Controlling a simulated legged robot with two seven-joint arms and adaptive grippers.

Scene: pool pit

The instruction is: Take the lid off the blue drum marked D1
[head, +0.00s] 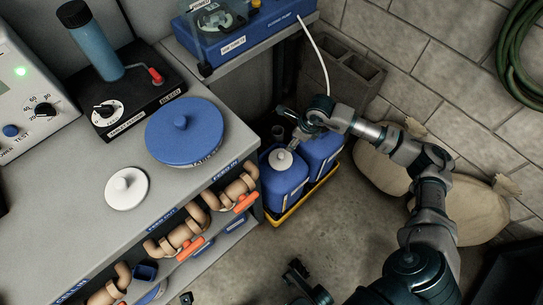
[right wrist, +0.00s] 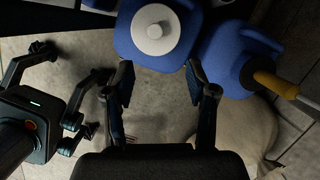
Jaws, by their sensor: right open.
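Two blue drums stand side by side in a yellow tray (head: 293,213) on the floor. The nearer drum (head: 285,185) has a round white lid (head: 280,159) seated on top; the lid also shows in the right wrist view (right wrist: 156,30). Its marking is not legible. My right gripper (head: 305,122) is above the drums; in the right wrist view its fingers (right wrist: 161,88) are spread and empty, with the white lid just beyond them. My left gripper (right wrist: 80,105) shows at the left of the right wrist view, fingers apart and empty, low over the floor.
A bench (head: 60,220) with a blue lid (head: 185,130), a white lid (head: 126,188) and pipe valves (head: 180,240) is at left. Sacks (head: 385,170) lie at right. Some floor is clear.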

